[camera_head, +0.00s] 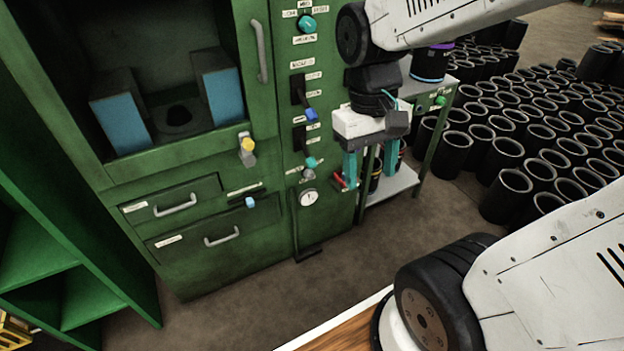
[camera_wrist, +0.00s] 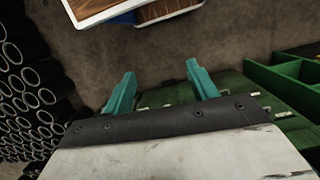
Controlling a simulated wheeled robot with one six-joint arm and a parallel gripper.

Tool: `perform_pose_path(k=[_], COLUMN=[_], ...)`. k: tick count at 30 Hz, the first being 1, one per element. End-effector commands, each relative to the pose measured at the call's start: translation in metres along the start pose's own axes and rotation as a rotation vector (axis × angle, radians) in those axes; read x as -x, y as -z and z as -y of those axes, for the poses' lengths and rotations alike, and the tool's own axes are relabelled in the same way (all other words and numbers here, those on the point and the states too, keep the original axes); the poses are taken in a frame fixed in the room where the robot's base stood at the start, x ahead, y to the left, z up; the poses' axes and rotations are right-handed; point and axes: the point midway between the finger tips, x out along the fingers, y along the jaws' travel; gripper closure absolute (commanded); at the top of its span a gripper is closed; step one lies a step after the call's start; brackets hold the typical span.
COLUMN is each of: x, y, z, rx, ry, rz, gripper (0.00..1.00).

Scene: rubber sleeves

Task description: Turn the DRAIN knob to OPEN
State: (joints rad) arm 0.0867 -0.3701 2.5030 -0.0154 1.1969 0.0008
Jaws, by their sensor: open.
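The green machine (camera_head: 225,264) carries several small controls, but their labels are too small to read, so I cannot tell which is the DRAIN knob. A teal knob (camera_head: 307,24) is at the panel's top. A blue lever (camera_head: 310,114) and a teal-tipped lever (camera_head: 311,162) are below it. A red handle (camera_head: 339,181) is low at the panel's right edge, by the gauge. My gripper (camera_head: 370,172) hangs just right of the panel, fingers down, open and empty. In the wrist view my gripper (camera_wrist: 160,75) has its teal fingers apart with nothing between them.
A yellow-topped lever (camera_head: 247,144) and a blue knob (camera_head: 249,202) sit near the drawers. A round gauge (camera_head: 308,197) is low on the panel. A side table (camera_head: 402,183) stands behind my gripper. Many black sleeves (camera_head: 505,185) fill the floor at right. Green shelving (camera_head: 85,285) is at left.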

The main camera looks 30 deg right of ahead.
Motion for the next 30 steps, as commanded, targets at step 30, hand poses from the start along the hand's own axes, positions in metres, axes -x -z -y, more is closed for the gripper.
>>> perform_pose_path(k=[30], x=[-0.348], y=[0.333], z=[-0.095], rx=[-0.011], ry=[-0.019], rz=[-0.36], gripper=[0.42])
